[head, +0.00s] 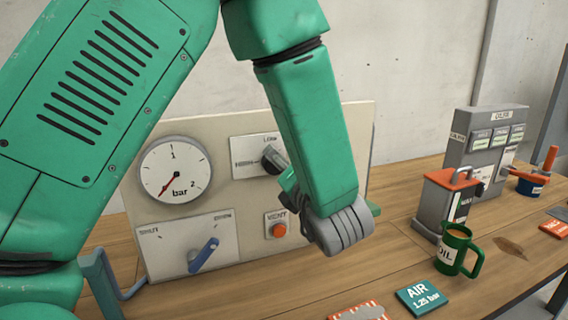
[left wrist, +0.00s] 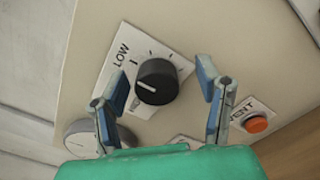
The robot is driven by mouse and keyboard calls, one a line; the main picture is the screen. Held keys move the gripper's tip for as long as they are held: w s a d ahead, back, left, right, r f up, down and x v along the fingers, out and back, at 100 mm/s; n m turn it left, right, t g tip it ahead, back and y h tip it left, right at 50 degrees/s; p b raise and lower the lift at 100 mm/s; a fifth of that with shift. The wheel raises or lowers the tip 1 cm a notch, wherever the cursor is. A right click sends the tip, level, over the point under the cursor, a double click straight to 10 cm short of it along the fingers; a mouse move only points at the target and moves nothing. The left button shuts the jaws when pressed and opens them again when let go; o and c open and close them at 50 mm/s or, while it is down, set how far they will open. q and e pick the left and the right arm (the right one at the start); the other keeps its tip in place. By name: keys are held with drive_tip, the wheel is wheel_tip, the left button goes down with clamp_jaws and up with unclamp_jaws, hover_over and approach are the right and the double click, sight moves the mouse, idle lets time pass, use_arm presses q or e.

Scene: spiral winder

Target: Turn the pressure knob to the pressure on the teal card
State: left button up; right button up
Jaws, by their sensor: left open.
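The pressure knob (head: 270,158) is black and sits on the cream panel beside a "LOW" label; it also shows in the left wrist view (left wrist: 157,82), with a white pointer line toward the left. My left gripper (left wrist: 160,86) is open, its two blue-grey fingers on either side of the knob, with visible gaps; contact is not seen. In the head view my forearm mostly hides the gripper (head: 287,181). The gauge (head: 175,170), marked in bar, has its red needle pointing lower left, below 1. The teal card (head: 423,297) reads "AIR 1.25 bar". My right gripper is not in view.
Below the knob are a blue lever (head: 203,255) and an orange button (head: 279,230), labelled VENT in the wrist view. A green OIL mug (head: 452,250) and a grey box with an orange top (head: 446,200) stand right. A red-striped card (head: 358,312) lies in front.

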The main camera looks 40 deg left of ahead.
use_arm(q)
drive_tip(key=shift+s, duration=0.1)
drive_tip(key=c, duration=0.6)
drive_tip(key=shift+s+a+r, duration=0.1)
drive_tip(key=shift+s, duration=0.05)
drive_tip(key=c, duration=0.6)
drive_tip(key=shift+o, duration=0.4)
drive_tip(key=shift+s+a, duration=0.1)
drive_tip(key=shift+a, duration=0.2)
drive_tip(key=shift+a+f, duration=0.25)
drive_tip(key=shift+a, duration=0.15)
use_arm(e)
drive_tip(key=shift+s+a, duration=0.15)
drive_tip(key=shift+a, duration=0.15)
use_arm(q)
drive_tip(key=shift+f, duration=0.1)
